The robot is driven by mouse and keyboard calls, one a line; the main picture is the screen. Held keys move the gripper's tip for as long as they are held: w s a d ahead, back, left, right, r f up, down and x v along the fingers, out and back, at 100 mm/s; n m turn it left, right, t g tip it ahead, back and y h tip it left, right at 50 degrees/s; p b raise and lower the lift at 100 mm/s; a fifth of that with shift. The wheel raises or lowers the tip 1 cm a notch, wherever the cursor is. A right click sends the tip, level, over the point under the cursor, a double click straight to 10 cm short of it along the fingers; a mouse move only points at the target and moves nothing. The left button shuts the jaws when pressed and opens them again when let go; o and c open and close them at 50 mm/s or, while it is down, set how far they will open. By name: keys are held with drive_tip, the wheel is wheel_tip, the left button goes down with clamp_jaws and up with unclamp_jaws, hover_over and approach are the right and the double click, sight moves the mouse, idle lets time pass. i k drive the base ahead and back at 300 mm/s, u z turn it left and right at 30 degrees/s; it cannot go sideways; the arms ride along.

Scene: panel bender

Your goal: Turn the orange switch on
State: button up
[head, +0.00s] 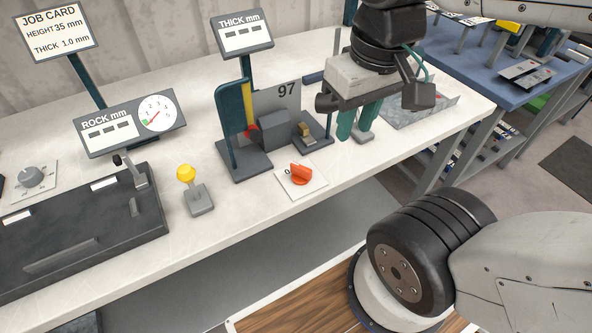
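The orange switch (301,175) is a rotary knob on a square white plate (294,190) lying on the bench near its front edge. A "0" mark shows on the plate to the knob's left; my view is too small to tell exactly where the knob points. My gripper (358,132) has green fingers pointing down, with a small gap between them, so it looks open. It is over the bench, up and right of the switch and apart from it. A small grey piece at the fingertips is partly hidden, and I cannot tell whether they touch it.
A ROCK display with a dial (130,125) and a grey knob (32,174) are farther left. A metal tray (425,112) lies right. The front edge below the switch is clear.

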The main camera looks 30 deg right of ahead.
sight(301, 175)
drive_tip(key=z, duration=1.3)
drive_tip(key=k, duration=1.1)
drive_tip(key=u, duration=1.3)
drive_tip(key=i, duration=0.5)
drive_tip(key=z, duration=0.05)
